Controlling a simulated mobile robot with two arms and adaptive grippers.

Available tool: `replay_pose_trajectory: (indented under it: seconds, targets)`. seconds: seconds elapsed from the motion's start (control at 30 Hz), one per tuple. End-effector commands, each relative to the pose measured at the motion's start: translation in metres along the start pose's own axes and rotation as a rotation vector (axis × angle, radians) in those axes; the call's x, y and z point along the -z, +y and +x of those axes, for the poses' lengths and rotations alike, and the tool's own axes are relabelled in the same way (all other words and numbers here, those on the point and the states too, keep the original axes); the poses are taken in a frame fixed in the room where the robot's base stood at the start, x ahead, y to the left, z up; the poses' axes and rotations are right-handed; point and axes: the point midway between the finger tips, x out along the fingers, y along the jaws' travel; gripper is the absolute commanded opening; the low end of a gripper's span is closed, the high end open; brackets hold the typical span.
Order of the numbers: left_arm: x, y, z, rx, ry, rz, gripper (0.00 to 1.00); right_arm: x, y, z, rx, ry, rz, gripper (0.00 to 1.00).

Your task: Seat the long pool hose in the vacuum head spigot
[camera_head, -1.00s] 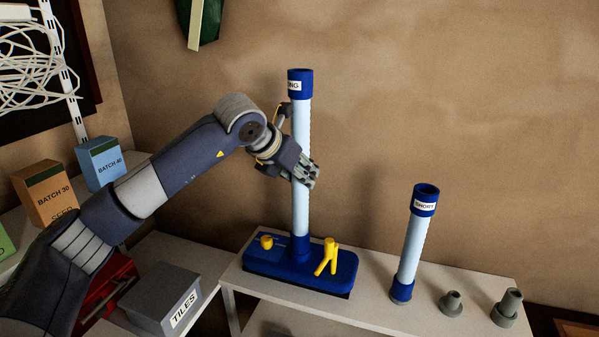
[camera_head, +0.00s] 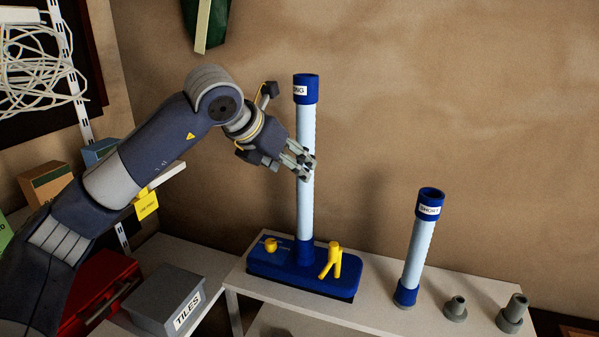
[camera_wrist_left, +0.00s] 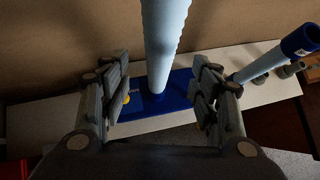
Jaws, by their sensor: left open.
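The long hose (camera_head: 305,190), light blue with dark blue cuffs and a label ending in "NG", stands upright on the blue vacuum head (camera_head: 335,284). Its lower cuff meets the head where the spigot would be, and the spigot itself is hidden. My left gripper (camera_head: 308,164) is open at the hose's mid-height. In the left wrist view the hose (camera_wrist_left: 166,45) rises between the two spread fingers (camera_wrist_left: 160,95), with clear gaps on both sides. The vacuum head (camera_wrist_left: 178,92) lies beyond. My right gripper is not in view.
A yellow lever (camera_head: 331,260) and yellow knob (camera_head: 270,244) sit on the vacuum head. The short hose (camera_head: 418,250) stands at right, beside two grey fittings (camera_head: 456,308) (camera_head: 513,313). A grey TILES box (camera_head: 165,298) and red box (camera_head: 95,290) are at lower left.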

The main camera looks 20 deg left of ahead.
Motion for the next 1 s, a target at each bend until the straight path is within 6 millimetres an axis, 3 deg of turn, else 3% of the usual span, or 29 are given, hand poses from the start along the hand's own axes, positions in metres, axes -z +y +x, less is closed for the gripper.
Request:
replay_pose_trajectory:
  seconds: [0.1, 0.33, 0.87, 0.97, 1.0]
  targets:
    - [-0.001, 0.000, -0.022, -0.001, -0.003, 0.000, 0.57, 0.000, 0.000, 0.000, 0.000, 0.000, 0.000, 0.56]
    - [0.000, 0.000, -0.041, 0.000, -0.001, 0.000, 0.57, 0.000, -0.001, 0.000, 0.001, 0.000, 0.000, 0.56]
    - [0.000, -0.002, -0.041, 0.008, -0.001, 0.001, 0.57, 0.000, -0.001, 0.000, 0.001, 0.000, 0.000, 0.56]
    - [0.003, -0.022, -0.031, 0.076, -0.008, 0.014, 0.57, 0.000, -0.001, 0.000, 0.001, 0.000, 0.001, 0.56]
    - [0.006, -0.038, -0.025, 0.131, -0.014, 0.022, 0.57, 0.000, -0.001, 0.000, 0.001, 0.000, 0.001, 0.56]
